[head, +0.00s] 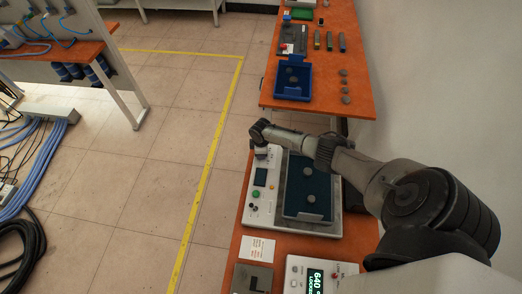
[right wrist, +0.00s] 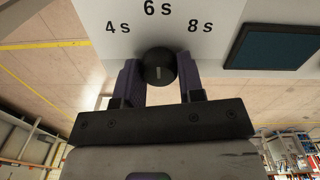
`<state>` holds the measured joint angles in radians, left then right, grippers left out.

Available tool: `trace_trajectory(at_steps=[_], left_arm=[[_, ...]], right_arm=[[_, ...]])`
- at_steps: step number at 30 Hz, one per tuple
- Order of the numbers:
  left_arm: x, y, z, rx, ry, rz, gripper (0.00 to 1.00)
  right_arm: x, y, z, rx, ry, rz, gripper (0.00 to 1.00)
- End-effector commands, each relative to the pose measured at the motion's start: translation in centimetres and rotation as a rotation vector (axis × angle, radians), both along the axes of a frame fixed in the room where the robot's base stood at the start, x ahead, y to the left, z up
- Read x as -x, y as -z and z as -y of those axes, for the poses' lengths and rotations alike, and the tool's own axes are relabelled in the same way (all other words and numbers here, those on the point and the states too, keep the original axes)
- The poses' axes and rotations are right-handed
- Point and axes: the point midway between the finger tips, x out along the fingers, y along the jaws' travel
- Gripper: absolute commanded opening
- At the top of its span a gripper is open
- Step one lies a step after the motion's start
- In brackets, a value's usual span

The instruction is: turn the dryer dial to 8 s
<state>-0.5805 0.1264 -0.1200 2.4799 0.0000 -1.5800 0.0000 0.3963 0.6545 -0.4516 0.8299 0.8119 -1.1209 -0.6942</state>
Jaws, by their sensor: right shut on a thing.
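The dryer (head: 264,208) stands on the near orange bench with a white control panel and a dark blue tray. In the right wrist view its black round dial (right wrist: 158,58) sits below the printed labels 4 s, 6 s and 8 s. The dial's pale mark stands upright, in line with 6 s. My right gripper (right wrist: 160,72) has one finger on each side of the dial and is shut on it. In the head view my right gripper (head: 262,152) is at the panel's far end and hides the dial. My left gripper is not in view.
The panel has a dark screen (head: 260,177) and a green button (head: 256,193). A device with a lit green display (head: 315,280) stands at the bench's front. A far orange table holds a blue bin (head: 293,82) and small parts.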

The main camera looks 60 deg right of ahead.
Motion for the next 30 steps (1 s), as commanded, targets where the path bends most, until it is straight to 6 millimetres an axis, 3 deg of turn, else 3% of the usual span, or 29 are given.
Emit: trace_trajectory(at_steps=[18, 30], left_arm=[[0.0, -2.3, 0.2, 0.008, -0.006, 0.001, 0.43], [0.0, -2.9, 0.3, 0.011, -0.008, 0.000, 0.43]], right_arm=[[0.0, -0.1, 0.0, -0.002, 0.553, -0.003, 0.12], [-0.1, -0.1, 0.1, -0.002, 0.754, -0.001, 0.12]])
